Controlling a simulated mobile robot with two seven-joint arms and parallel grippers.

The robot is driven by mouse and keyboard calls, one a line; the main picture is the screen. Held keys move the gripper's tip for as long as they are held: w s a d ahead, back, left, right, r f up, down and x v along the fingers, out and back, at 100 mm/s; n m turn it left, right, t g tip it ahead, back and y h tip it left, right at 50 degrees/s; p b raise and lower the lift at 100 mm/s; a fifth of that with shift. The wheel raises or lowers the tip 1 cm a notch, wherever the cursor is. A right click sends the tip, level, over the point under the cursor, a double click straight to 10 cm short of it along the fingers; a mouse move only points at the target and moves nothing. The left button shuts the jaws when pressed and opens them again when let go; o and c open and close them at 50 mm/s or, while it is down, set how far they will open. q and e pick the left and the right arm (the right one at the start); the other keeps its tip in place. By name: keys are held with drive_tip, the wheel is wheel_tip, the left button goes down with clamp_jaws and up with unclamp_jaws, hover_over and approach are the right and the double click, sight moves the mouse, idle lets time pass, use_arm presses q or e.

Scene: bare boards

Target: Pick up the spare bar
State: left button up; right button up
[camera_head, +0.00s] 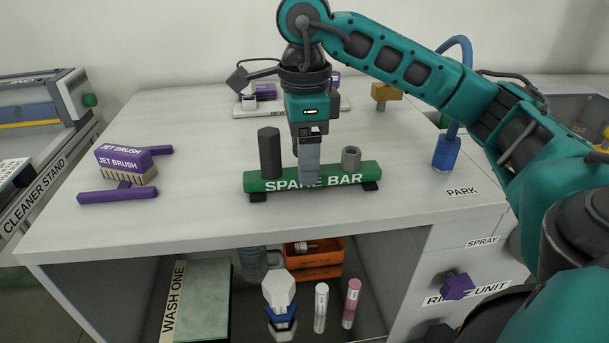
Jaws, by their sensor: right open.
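The spare bar (345,177) is a green bar labelled "SPARE BAR", lying on the white table top on small dark feet. A dark upright cylinder (269,153) and a grey nut-like piece (351,156) stand on it. My right gripper (309,178) points down at the middle of the bar, between these two pieces, and its fingers cover part of the label. It is open. Whether the fingers straddle or touch the bar cannot be told from this angle. My left gripper is not in view.
A purple jet brush (124,160) lies at the left of the table. At the back are a white labelled bar (285,108) with purple parts and a yellow block (386,92). A blue tool (446,152) stands at right. Shelves below hold a crate (313,272) and bottles.

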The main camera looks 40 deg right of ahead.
wheel_tip(320, 180, down, 2)
drive_tip(key=shift+f, duration=0.1)
drive_tip(key=shift+c, duration=0.5)
clamp_jaws()
